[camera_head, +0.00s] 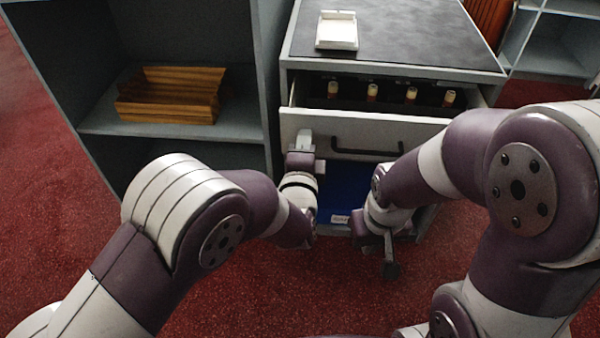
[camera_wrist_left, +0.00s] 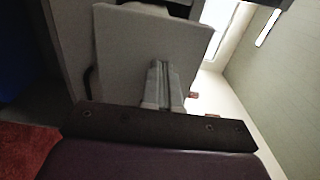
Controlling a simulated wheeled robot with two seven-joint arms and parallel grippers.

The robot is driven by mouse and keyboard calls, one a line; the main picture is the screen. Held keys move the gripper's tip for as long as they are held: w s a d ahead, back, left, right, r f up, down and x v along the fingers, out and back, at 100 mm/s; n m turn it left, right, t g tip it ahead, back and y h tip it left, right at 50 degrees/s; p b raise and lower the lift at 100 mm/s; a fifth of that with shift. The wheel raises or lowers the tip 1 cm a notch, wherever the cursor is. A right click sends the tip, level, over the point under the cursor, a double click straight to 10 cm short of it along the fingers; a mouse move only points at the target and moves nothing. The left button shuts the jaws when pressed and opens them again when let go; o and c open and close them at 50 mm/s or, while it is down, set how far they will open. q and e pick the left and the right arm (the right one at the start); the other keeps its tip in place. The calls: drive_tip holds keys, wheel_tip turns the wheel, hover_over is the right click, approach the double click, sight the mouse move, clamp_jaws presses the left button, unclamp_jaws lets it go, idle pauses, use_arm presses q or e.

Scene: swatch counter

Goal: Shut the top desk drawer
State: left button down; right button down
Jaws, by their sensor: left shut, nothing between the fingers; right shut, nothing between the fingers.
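The top desk drawer (camera_head: 312,122) stands partly open, with its pale front panel out from the desk (camera_head: 395,62) and a dark bar handle (camera_head: 350,149) on it. Several small items with pale tops stand in a row inside. My left gripper (camera_head: 305,140) is shut and empty at the left part of the drawer front, left of the handle. In the left wrist view its fingers (camera_wrist_left: 161,84) point at the drawer front (camera_wrist_left: 150,48); I cannot tell whether they touch it. My right gripper (camera_head: 391,268) is shut and empty, low in front of the desk.
A blue surface (camera_head: 345,190) with a white label shows below the drawer, partly hidden by my arms. A white tray (camera_head: 337,30) lies on the desk top. A shelf unit with a wooden crate (camera_head: 170,96) stands to the left. Red carpet (camera_head: 290,285) lies in front.

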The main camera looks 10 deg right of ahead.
use_arm(q)
drive_tip(key=p+x, duration=0.1)
drive_tip(key=x, duration=1.4)
drive_tip(key=shift+d+f, duration=0.1)
drive_tip(key=shift+d, duration=0.05)
drive_tip(key=shift+w, duration=0.25)
drive_tip(key=shift+r, duration=0.35)
